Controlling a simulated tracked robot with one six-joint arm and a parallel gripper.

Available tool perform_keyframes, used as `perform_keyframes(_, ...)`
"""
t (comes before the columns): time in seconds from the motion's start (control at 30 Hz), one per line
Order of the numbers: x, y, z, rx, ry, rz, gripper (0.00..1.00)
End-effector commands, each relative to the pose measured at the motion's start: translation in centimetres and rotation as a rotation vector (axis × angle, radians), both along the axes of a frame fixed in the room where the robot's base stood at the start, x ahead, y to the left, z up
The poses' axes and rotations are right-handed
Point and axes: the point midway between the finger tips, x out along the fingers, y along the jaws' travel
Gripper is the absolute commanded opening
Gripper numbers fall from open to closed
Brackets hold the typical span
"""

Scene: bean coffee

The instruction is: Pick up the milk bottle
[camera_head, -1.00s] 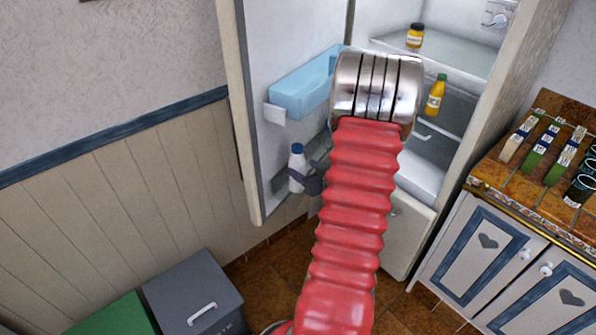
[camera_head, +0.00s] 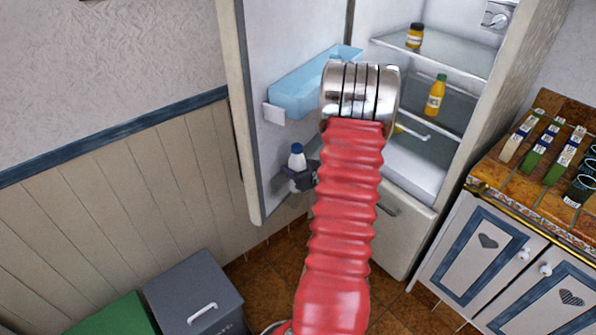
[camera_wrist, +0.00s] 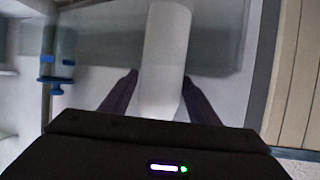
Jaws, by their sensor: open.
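The milk bottle (camera_head: 297,160) is white with a blue cap and stands upright in the lower door shelf of the open fridge. My gripper (camera_head: 291,176) is at the bottle, in front of its lower body, partly hidden behind my red arm. In the wrist view the white bottle (camera_wrist: 165,60) stands between the two dark fingers of my gripper (camera_wrist: 158,95). The fingers are open on either side of the bottle, with a small gap showing at the left. The bottle's cap is out of the wrist view.
The fridge door (camera_head: 243,120) stands open, with a blue bin (camera_head: 300,90) above the bottle. A yellow bottle (camera_head: 436,95) and a jar (camera_head: 415,36) stand on the fridge shelves. A grey box (camera_head: 190,285) is on the floor at lower left. A counter (camera_head: 490,180) stands at right.

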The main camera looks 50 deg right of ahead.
Motion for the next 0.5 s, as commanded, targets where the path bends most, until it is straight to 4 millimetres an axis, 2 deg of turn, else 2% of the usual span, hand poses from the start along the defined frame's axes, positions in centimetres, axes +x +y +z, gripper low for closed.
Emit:
perform_keyframes(0.43, -0.02, 0.02, 0.03, 0.000, 0.000, 0.000, 0.55)
perform_keyframes(0.5, -0.02, 0.02, 0.04, -0.001, 0.000, 0.000, 0.51)
